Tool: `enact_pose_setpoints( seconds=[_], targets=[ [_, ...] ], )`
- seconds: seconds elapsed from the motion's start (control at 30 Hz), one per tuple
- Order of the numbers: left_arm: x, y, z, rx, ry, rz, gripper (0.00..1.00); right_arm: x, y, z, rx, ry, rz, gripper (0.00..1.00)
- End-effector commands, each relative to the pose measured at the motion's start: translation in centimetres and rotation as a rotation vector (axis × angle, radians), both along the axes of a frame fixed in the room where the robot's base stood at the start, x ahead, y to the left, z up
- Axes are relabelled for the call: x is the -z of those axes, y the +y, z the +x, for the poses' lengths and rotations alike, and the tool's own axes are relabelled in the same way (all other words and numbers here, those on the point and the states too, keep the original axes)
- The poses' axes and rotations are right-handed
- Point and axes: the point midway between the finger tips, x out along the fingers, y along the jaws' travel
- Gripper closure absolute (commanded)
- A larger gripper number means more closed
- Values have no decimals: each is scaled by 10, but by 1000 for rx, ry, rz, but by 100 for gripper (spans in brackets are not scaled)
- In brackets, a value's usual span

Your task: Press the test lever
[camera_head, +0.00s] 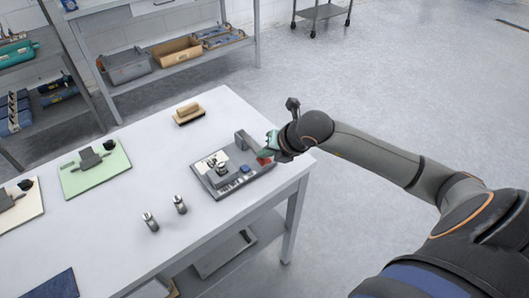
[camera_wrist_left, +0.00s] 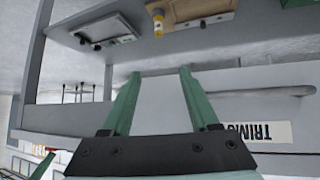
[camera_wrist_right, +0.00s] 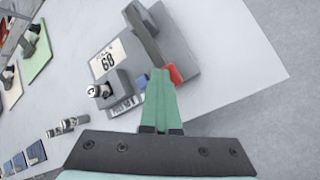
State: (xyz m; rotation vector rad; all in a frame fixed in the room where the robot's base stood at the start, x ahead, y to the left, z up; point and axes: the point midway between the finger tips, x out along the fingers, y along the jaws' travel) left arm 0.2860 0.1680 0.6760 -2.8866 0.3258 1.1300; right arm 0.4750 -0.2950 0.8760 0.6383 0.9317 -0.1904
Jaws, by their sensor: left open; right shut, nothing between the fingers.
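The test device (camera_head: 231,181) is a grey block on the white table's right part, with a pale label, a metal fitting and a blue button. Its grey lever arm (camera_wrist_right: 143,33) ends in a red tip (camera_wrist_right: 174,74), which also shows in the head view (camera_head: 265,161). My right gripper (camera_head: 270,144) is shut and empty, beside the lever at the red tip. In the right wrist view its fingertips (camera_wrist_right: 160,73) overlap the tip's left side; contact is unclear. My left gripper (camera_wrist_left: 160,72) is open and empty, outside the head view, facing a lower shelf.
A green board (camera_head: 94,171) with a grey fixture lies left. Open floor lies right of the table.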

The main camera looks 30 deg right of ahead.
Motion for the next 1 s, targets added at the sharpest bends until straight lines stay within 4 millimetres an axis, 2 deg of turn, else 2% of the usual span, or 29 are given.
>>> enact_pose_setpoints(
  seconds=[0.53,1.0],
  targets=[
    [-1,0,0,0,0,0,39,2,1,-2,-1,10,2,100],
    [-16,0,0,0,0,0,39,-26,0,-1,-1,4,0,100]
  ],
)
